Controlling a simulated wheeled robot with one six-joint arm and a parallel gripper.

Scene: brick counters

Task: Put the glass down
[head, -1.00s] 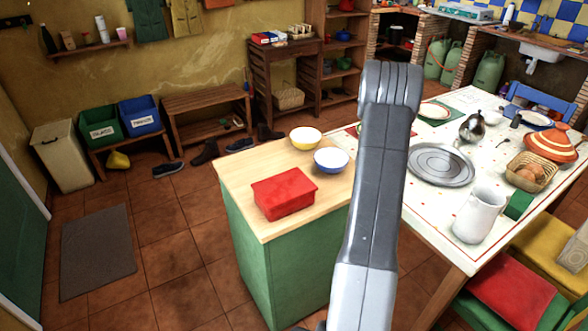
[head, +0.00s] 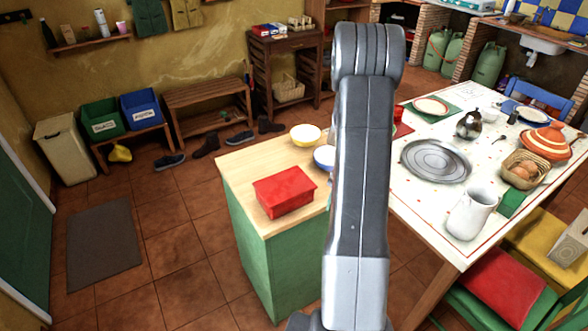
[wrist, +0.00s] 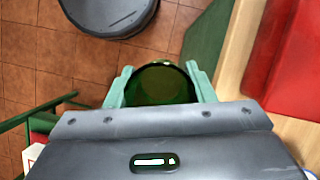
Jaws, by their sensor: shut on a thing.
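In the wrist view a dark green glass (wrist: 162,84) sits between the two teal fingers of my gripper (wrist: 161,82). My gripper is shut on it. The glass is seen from above and looks to be over the tiled floor, beside the green side and wooden edge of the counter. In the head view my arm hides the gripper and the glass. The green counter with a wooden top (head: 248,163) stands left of my arm.
On the counter are a red box (head: 284,192), a yellow bowl (head: 305,135) and a blue bowl (head: 324,158) partly behind my arm. The white table (head: 425,210) at right holds a tray, a jug (head: 470,215) and dishes.

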